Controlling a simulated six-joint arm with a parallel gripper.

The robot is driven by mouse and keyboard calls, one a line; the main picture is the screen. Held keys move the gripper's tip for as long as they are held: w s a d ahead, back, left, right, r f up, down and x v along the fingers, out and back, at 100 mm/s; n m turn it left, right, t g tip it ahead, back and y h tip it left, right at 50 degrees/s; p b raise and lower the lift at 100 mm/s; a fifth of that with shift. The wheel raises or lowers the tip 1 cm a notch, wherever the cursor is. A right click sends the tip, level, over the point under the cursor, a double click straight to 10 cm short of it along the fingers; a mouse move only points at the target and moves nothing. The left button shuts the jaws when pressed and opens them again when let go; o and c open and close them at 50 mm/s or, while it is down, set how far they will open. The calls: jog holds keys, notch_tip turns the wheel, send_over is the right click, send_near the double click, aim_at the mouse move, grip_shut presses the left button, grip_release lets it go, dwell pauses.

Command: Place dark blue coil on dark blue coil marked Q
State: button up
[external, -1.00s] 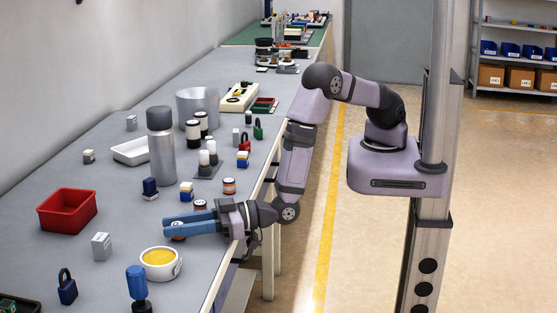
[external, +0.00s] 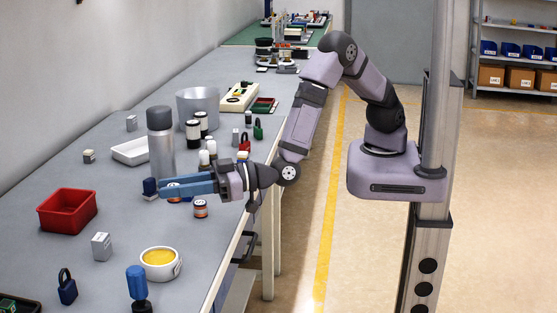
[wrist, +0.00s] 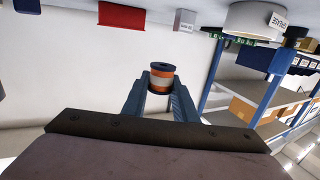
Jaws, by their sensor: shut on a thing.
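My gripper (external: 166,190) points left over the bench, its blue fingers shut on a coil (wrist: 161,80). The held coil has dark blue ends and an orange and white winding; in the external view only a little of it shows below the fingers (external: 173,199). It is held raised above the bench. Another orange and white coil (external: 200,209) with darker ends stands upright on the bench just below and right of the fingers. I cannot read a Q on any coil, and other coils may be hidden behind my gripper.
A red bin (external: 67,211), a grey cube (external: 101,246) and a white bowl with yellow contents (external: 160,264) are nearer the camera. Bench between bin and bowl is mostly clear.

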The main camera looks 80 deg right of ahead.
jog(key=shift+s+a+r, duration=0.1)
jog(key=shift+a+r, duration=0.05)
jog(key=shift+r, duration=0.45)
jog(key=r+p, duration=0.1)
jog(key=r, duration=0.2)
jog(key=shift+s+a+r+p, duration=0.1)
jog(key=shift+s+a+p, duration=0.1)
jog(key=shift+s+p, duration=0.15)
jog(key=shift+s+d+r, duration=0.15)
jog(key=shift+d, duration=0.45)
jog(key=s+d+m+h+p, duration=0.15)
jog(key=d+m+h, duration=0.5)
jog(key=d, duration=0.65)
jog(key=s+d+m+h+b, duration=0.1)
jog(key=s+d+m+h, duration=0.25)
jog(key=d+h, duration=0.75)
jog(key=shift+w+d+f+g+y+p, duration=0.15)
jog(key=shift+d+f+y, duration=0.2)
jog(key=shift+f, duration=0.75)
jog(key=shift+s+d+f+g+y+p, duration=0.15)
jog(key=shift+f+y, duration=0.35)
jog(key=shift+f, duration=0.55)
jog(key=shift+w+d+f+y+p, duration=0.1)
jog(key=shift+d+f+y, duration=0.25)
jog(key=shift+f, duration=0.75)
jog(key=shift+a+f, duration=0.1)
jog(key=shift+f, duration=2)
jog(key=shift+f, duration=0.1)
